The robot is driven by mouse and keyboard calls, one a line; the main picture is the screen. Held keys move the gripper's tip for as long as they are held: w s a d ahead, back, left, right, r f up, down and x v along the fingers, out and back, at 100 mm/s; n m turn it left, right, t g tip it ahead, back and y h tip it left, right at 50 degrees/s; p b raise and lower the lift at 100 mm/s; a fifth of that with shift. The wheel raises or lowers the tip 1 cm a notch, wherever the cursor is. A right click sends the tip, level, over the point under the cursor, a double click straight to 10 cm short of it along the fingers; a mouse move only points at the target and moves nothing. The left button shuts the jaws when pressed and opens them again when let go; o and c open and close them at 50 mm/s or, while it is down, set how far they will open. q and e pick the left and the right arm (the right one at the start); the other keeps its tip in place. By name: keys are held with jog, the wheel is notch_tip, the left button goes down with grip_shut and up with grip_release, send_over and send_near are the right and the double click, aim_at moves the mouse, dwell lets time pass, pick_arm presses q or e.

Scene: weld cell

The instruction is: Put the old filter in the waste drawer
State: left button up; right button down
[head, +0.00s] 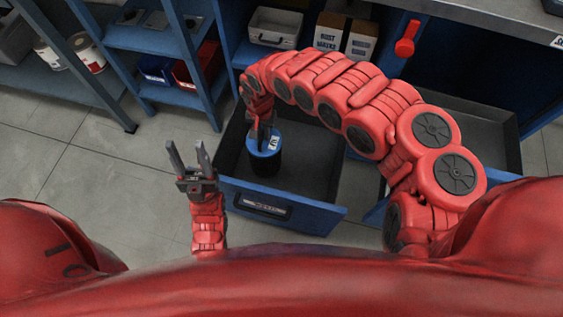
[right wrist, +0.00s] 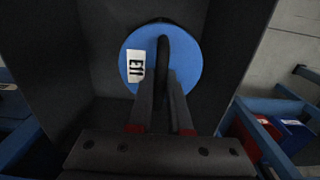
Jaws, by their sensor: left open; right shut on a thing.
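The filter (head: 264,159) has a dark body and a blue top with a black handle. It is upright inside the open drawer with the blue front (head: 318,217), near its left wall. In the right wrist view the blue top (right wrist: 192,72) bears a white label reading "E11". My right gripper (head: 263,130) is shut on the handle; its fingers (right wrist: 160,85) point down at it. I cannot tell whether the filter rests on the drawer floor. My left gripper (head: 189,158) is open and empty, left of the drawer, fingers pointing up in the picture.
A second open drawer (head: 478,130) lies to the right, partly behind my right arm. Blue shelving (head: 150,42) holds a blue bin (head: 157,69) and a red bin (head: 190,71). The floor at left is clear.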

notch_tip(320, 180, down, 10)
jog(key=b, duration=0.2)
jog(key=shift+r+b, duration=0.25)
jog(key=shift+b, duration=0.15)
jog(key=c, duration=0.8)
grip_release()
jog(key=shift+f, duration=0.1)
jog(key=shift+c, duration=0.2)
notch_tip(320, 180, up, 11)
jog(key=p, duration=0.3)
jog(key=shift+p, duration=0.35)
jog(key=shift+s+r, duration=0.1)
jog(key=shift+r, duration=0.5)
